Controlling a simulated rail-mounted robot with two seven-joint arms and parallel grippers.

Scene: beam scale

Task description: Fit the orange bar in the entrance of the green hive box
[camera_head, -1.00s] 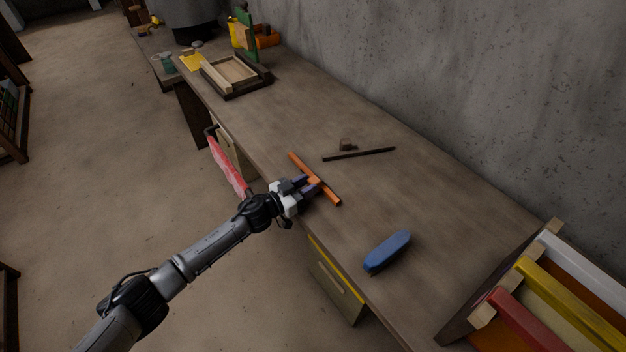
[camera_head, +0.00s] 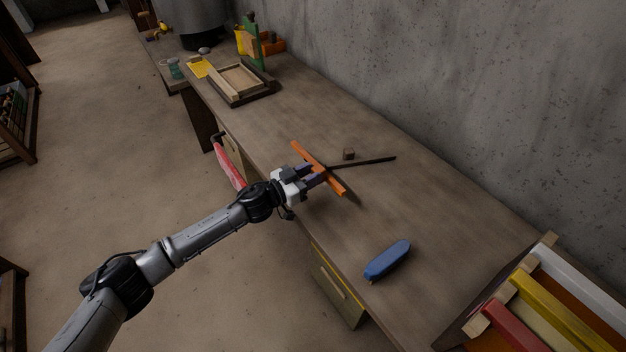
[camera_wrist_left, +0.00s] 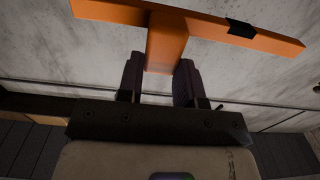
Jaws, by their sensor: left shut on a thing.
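The orange bar (camera_head: 318,167) is in my left gripper (camera_head: 318,176), over the middle of the workbench near its front edge. It appears slightly raised, with a dark shadow beside it. In the left wrist view the orange bar (camera_wrist_left: 218,32) is long, with a short stem between my two dark fingers (camera_wrist_left: 158,82) and a black patch right of it. The fingers are shut on the stem. I cannot make out a green hive box for sure; a green upright piece (camera_head: 251,43) stands at the far end of the bench. My right gripper is not in view.
A thin dark rod (camera_head: 365,162) and a small brown block (camera_head: 348,154) lie just behind the bar. A blue brush-like object (camera_head: 387,260) lies nearer. A wooden tray (camera_head: 242,97) is farther back. A box with coloured frames (camera_head: 530,312) stands lower right. A concrete wall borders the bench.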

